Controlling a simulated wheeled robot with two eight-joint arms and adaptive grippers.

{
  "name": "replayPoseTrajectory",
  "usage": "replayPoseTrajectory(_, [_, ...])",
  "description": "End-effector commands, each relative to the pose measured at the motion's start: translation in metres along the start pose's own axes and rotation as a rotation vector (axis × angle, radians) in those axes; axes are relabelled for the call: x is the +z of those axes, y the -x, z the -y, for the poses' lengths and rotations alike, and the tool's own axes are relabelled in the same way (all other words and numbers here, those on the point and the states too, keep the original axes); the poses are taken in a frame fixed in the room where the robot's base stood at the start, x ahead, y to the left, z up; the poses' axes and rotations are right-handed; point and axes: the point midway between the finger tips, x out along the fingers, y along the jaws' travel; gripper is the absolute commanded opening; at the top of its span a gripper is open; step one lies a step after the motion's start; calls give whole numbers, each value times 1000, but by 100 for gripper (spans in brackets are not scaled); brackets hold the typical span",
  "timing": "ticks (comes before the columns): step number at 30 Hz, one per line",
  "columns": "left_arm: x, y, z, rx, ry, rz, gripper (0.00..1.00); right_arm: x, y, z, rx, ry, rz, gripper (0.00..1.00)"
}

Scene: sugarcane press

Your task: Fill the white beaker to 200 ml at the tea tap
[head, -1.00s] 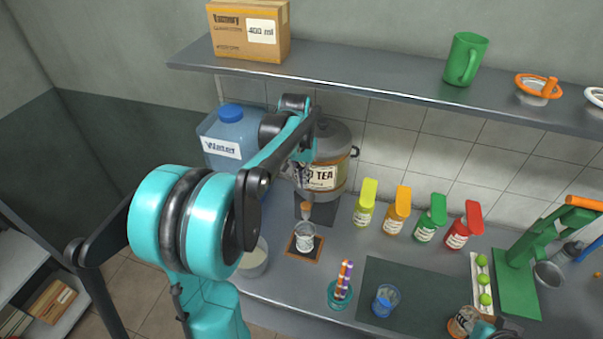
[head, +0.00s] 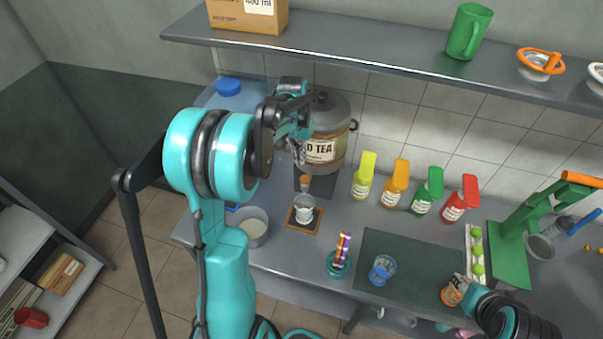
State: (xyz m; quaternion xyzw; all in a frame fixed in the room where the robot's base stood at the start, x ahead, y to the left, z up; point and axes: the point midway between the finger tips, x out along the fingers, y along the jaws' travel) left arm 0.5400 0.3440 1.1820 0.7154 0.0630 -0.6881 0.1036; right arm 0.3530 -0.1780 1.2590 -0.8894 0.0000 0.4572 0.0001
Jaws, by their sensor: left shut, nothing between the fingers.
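The tea dispenser (head: 322,150), a grey urn with a "TEA" label, stands at the back of the counter. A small clear-looking beaker with white marks (head: 304,212) stands upright on a brown square mat (head: 291,220) in front of it. An orange-brown tap part (head: 305,181) shows just above the beaker. The liquid level in the beaker is too small to read. My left gripper (head: 299,154) is shut and empty at the dispenser's left front, above and behind the beaker. My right gripper (head: 470,289) is at the lower right beside an orange-labelled jar (head: 453,291); its fingers are unclear.
A blue water container (head: 229,88) is partly hidden behind my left arm. A whitish pot (head: 252,228) stands left of the beaker. Coloured bottles (head: 395,184), a teal holder with sticks (head: 338,266) and a blue cup (head: 382,270) are to the right. A shelf (head: 380,57) runs above.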

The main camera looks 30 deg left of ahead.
Motion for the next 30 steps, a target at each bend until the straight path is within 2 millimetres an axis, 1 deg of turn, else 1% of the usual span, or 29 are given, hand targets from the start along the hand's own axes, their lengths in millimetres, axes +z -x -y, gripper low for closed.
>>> replayPoseTrajectory(1, [0,-12,0,0,-1,0,0,0,-1,0,0,0,0,40])
replayPoseTrajectory(6, [0,-46,0,0,-1,0,0,1,-2,0,0,0,0,40])
replayPoseTrajectory(9, [0,-62,0,0,-1,-1,0,1,-1,0,0,0,0,40])
replayPoseTrajectory(12, [0,-73,0,0,0,-1,0,1,-1,0,0,0,0,40])
replayPoseTrajectory(17, [0,-81,0,0,0,-2,0,1,-1,0,0,0,0,40])
replayPoseTrajectory(27, [0,-82,0,0,0,-2,0,1,-2,0,0,0,0,40])
replayPoseTrajectory(30, [0,-88,0,0,0,-1,0,4,-6,0,0,0,0,40])
